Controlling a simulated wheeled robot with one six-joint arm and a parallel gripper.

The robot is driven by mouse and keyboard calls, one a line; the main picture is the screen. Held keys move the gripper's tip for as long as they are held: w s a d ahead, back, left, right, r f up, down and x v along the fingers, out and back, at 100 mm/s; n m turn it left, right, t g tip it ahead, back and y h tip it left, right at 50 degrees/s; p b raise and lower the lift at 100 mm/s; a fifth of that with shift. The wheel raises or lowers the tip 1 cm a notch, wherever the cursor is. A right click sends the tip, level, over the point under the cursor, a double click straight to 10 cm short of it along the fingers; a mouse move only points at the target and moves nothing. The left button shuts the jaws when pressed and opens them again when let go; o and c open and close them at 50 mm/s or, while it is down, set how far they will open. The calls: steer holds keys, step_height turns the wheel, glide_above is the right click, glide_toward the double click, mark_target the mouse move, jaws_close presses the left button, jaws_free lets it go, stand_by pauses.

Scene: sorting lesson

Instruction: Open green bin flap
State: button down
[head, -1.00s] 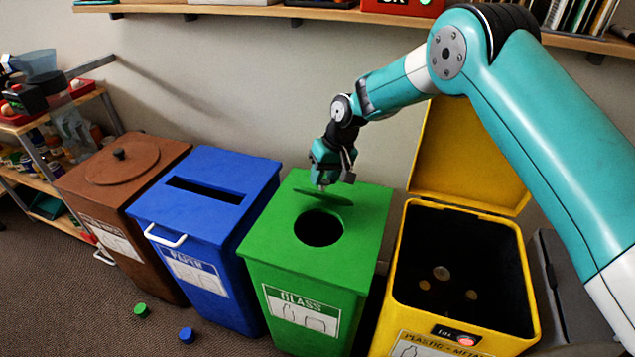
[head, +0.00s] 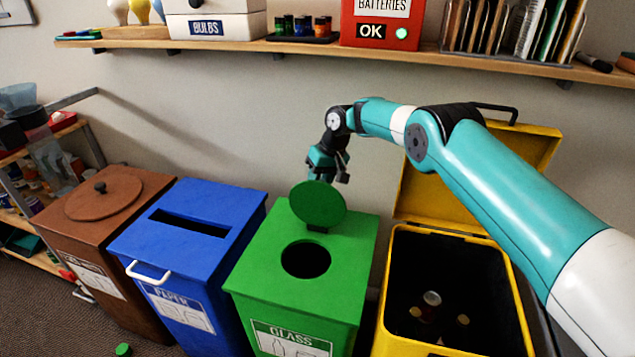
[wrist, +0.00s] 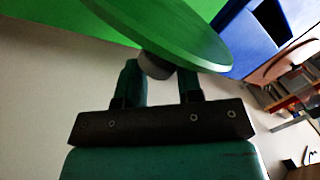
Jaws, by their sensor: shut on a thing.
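The green bin (head: 262,265), labelled GLASS, stands in the middle of the row in the head view. Its round green flap (head: 318,205) is tilted up steeply on a hinge at the back of the hole (head: 306,260), which shows dark and uncovered. My gripper (head: 320,173) is behind the flap's top edge, so its fingertips are mostly hidden there. In the wrist view my gripper (wrist: 160,80) is shut on the small dark knob (wrist: 155,66) on the flap's outer face. The flap's green disc (wrist: 175,35) fills the upper part of that view.
The blue paper bin (head: 190,245) and brown bin (head: 110,220) stand left. The yellow bin (head: 388,320) to the right has its lid (head: 425,190) open, with cans inside. A wall shelf (head: 190,38) with boxes runs above my arm.

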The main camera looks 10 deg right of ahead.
steer(key=shift+d+f, duration=0.65)
steer(key=shift+f, duration=0.15)
steer(key=c, duration=0.8)
jaws_free()
steer(key=shift+d, duration=0.15)
steer(key=shift+o, duration=0.2)
steer(key=shift+s+a, duration=0.1)
steer(key=shift+a, duration=0.1)
steer(key=shift+r, duration=0.1)
steer(key=v, duration=0.7)
steer(key=shift+r+p, duration=0.3)
steer(key=shift+r, duration=0.05)
